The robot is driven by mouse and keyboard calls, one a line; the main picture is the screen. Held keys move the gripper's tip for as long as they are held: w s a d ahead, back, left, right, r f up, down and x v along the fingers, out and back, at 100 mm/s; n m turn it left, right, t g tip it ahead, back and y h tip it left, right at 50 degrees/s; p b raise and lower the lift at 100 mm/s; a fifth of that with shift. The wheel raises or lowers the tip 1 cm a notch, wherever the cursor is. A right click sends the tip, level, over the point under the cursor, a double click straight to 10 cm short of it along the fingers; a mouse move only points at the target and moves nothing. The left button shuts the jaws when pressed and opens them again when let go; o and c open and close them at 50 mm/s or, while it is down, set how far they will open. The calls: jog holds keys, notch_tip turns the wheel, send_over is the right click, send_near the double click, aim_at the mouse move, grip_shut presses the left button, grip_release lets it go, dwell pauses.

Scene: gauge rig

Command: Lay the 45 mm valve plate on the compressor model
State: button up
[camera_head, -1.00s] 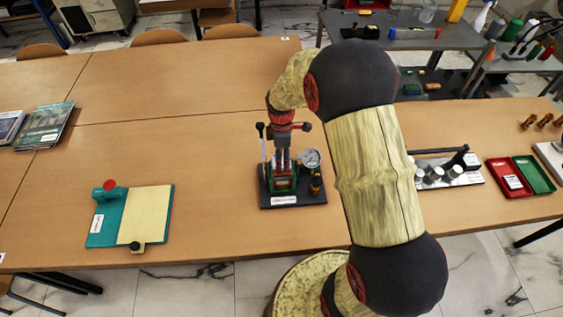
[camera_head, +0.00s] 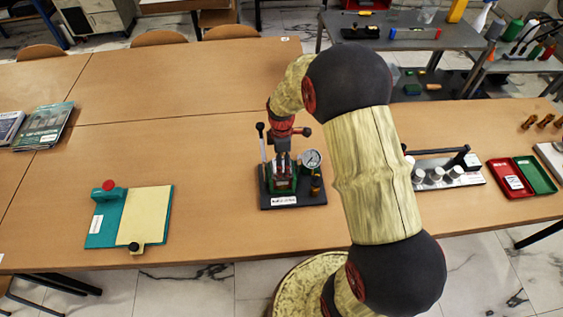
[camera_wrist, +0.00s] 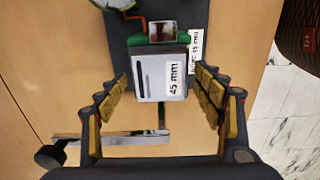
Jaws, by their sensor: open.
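The compressor model (camera_head: 282,186) is a green block on a dark base with a gauge, near the middle of the table. In the wrist view, a grey plate marked "45 mm" (camera_wrist: 150,82), with a dark slot, appears to lie on top of the green block (camera_wrist: 134,40). My gripper (camera_wrist: 161,78) is open, with one finger on each side of the plate and gaps showing between. In the head view my gripper (camera_head: 282,160) points down over the model and hides the plate's seating.
The gauge (camera_head: 312,158) and a lever with a dark knob (camera_head: 261,127) stand close to my gripper. A teal board (camera_head: 131,218) lies left. A rack with white cylinders (camera_head: 440,172) and red and green trays (camera_head: 521,177) are right.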

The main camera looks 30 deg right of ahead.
jog(key=shift+r, duration=0.1)
jog(key=s+a+r+m+t+p, duration=0.1)
jog(key=s+a+r, duration=0.1)
jog(key=r, duration=0.9)
jog(key=s+a+r+m+p, duration=0.1)
jog(key=r+m, duration=0.1)
jog(key=r, duration=0.8)
jog(key=s+a+r+m+t, duration=0.2)
jog(key=s+r+m, duration=0.3)
jog(key=s, duration=0.4)
jog(key=s+a+r+m+t, duration=0.2)
jog(key=s+a+r+m, duration=0.3)
jog(key=s, duration=0.5)
jog(key=shift+s+a+r+t, duration=0.2)
jog(key=shift+a+r+t, duration=0.1)
jog(key=shift+r, duration=0.75)
